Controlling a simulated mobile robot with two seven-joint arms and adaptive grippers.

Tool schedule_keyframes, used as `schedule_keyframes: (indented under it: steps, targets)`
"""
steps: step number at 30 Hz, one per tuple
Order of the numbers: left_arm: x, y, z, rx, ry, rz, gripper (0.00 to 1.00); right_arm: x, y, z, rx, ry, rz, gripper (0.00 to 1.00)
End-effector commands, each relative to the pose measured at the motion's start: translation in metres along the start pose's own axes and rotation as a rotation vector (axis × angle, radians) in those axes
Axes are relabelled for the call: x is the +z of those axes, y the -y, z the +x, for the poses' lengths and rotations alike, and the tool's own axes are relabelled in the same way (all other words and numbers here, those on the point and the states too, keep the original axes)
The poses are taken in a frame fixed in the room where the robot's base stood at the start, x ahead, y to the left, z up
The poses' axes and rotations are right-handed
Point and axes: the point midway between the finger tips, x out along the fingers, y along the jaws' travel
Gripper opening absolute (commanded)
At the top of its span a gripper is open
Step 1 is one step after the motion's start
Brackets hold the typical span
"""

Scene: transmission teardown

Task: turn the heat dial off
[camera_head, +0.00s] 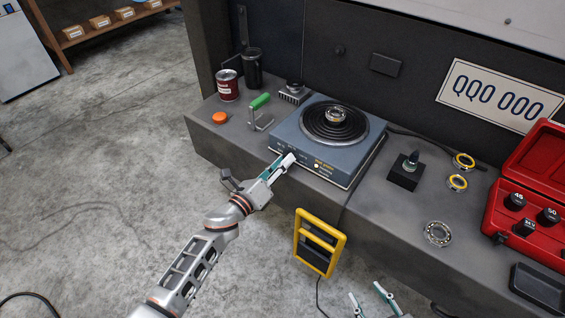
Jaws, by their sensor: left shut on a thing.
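The blue-grey hot plate (291,137) stands on the dark bench, with a round black coil burner (318,129) on top and a metal ring-shaped part (335,115) on the coil. Its front panel has small lettering and a small pale round spot (317,166). My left gripper (289,160) reaches up to the left part of this panel and is shut at the heat dial; the fingers hide the dial, so its setting cannot be read. My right gripper (371,296) is at the bottom edge of the view, fingers spread apart and empty, away from the hot plate.
A yellow-framed device (319,239) hangs in front.

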Motion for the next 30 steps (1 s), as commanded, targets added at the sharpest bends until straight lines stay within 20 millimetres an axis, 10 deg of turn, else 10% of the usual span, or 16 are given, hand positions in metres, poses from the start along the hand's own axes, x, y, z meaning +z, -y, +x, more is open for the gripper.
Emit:
schedule_keyframes:
  steps: [30]
  targets:
    - [0.001,0.0,0.0,0.002,-0.001,-0.963,0.01,-0.006,-0.006,-0.008,0.006,0.003,0.003,0.4]
